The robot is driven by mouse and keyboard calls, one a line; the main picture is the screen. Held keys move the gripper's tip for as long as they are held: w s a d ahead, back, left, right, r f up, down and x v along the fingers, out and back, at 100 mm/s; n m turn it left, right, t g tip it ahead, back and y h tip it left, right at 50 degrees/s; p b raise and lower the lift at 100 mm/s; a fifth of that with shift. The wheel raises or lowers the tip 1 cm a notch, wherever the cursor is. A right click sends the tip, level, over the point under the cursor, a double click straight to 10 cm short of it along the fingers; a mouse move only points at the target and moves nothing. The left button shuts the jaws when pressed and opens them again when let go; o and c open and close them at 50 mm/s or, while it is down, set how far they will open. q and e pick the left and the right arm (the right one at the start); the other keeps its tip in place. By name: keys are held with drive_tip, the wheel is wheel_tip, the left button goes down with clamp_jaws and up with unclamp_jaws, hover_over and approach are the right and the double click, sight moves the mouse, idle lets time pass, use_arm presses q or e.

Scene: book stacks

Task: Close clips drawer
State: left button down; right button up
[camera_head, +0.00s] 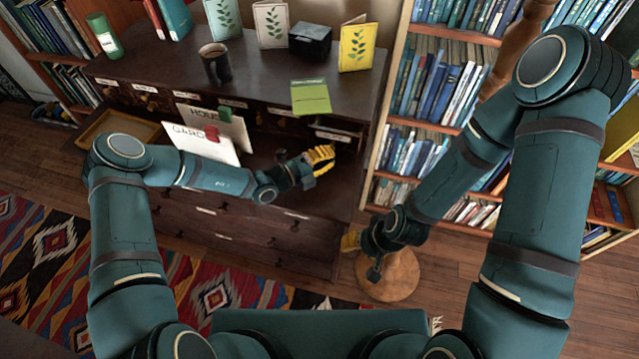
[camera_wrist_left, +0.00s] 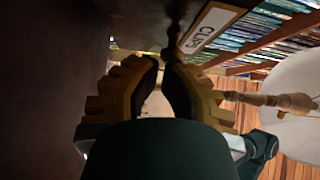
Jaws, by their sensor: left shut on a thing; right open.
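The clips drawer (camera_head: 345,134) is at the right end of the row of small drawers under the desk's upper shelf. It looks partly pulled out. Its white CLIPS label (camera_wrist_left: 210,27) shows large in the left wrist view, beside a dark knob (camera_wrist_left: 173,38). My left gripper (camera_head: 326,158) is just below the drawer front in the head view. In the left wrist view its yellow fingers (camera_wrist_left: 165,68) are closed together at the knob; the exact contact is partly hidden. My right gripper (camera_head: 352,243) is open and empty, low and well away from the drawer.
A round wooden stool (camera_head: 398,282) stands below my right gripper. A green pad (camera_head: 310,97) and a mug (camera_head: 215,65) sit on the upper shelf. A bookcase (camera_head: 375,165) stands close to the right.

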sight(330, 143)
use_arm(q)
drive_tip(key=w+b, duration=0.1)
drive_tip(key=w, duration=0.1)
drive_tip(key=w+d, duration=0.1)
drive_tip(key=w, duration=0.2)
drive_tip(key=shift+w+d+b, duration=0.15)
drive_tip(key=shift+d+b, duration=0.05)
drive_tip(key=shift+b, duration=0.2)
use_arm(e)
drive_tip(key=shift+w+f, duration=0.25)
drive_tip(key=shift+f, duration=1)
drive_tip(key=shift+r, duration=0.1)
